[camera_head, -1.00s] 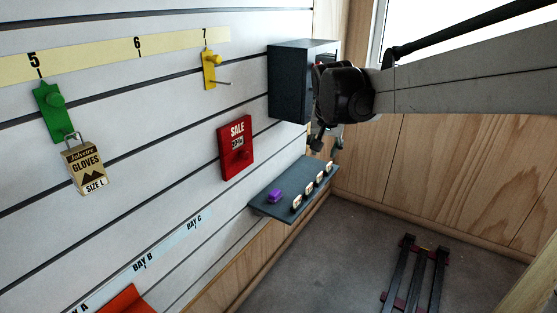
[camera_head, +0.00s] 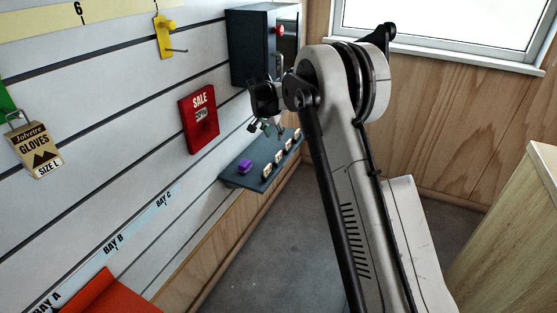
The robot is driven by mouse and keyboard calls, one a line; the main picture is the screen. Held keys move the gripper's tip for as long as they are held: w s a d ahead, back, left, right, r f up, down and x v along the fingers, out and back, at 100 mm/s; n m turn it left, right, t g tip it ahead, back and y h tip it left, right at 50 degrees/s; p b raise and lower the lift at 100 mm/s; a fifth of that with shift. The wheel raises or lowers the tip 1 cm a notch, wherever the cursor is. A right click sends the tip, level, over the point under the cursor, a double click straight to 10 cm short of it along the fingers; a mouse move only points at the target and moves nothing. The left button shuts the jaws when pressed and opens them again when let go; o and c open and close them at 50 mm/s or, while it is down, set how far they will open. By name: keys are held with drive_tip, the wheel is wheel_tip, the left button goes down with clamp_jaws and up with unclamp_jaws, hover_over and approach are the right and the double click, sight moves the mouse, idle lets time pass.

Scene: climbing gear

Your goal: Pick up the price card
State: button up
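My gripper (camera_head: 267,129) hangs above the back part of the shelf, in front of the wall. Its fingers look spread, with nothing clearly held between them, and it appears apart from the cards.
A purple block (camera_head: 245,166) lies on the shelf. A red SALE sign (camera_head: 199,118) and a dark box (camera_head: 249,48) with a red button are on the wall nearby. Gloves tag (camera_head: 33,148) hangs left. A wooden cabinet (camera_head: 543,215) stands right. Floor below is clear.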

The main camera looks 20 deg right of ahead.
sight(279, 153)
drive_tip(key=b+x, duration=0.1)
drive_tip(key=x, duration=0.9)
drive_tip(key=shift+a, duration=0.15)
drive_tip(key=shift+w+b+x, duration=0.2)
drive_tip(key=shift+b+x, duration=0.25)
drive_tip(key=shift+x, duration=0.85)
drive_tip(key=shift+w+b+x, duration=0.15)
drive_tip(key=shift+b+x, duration=0.25)
drive_tip(key=shift+x, duration=0.95)
drive_tip(key=shift+a+r, duration=0.1)
drive_tip(key=shift+r, duration=0.05)
drive_tip(key=shift+c, duration=0.5)
clamp_jaws()
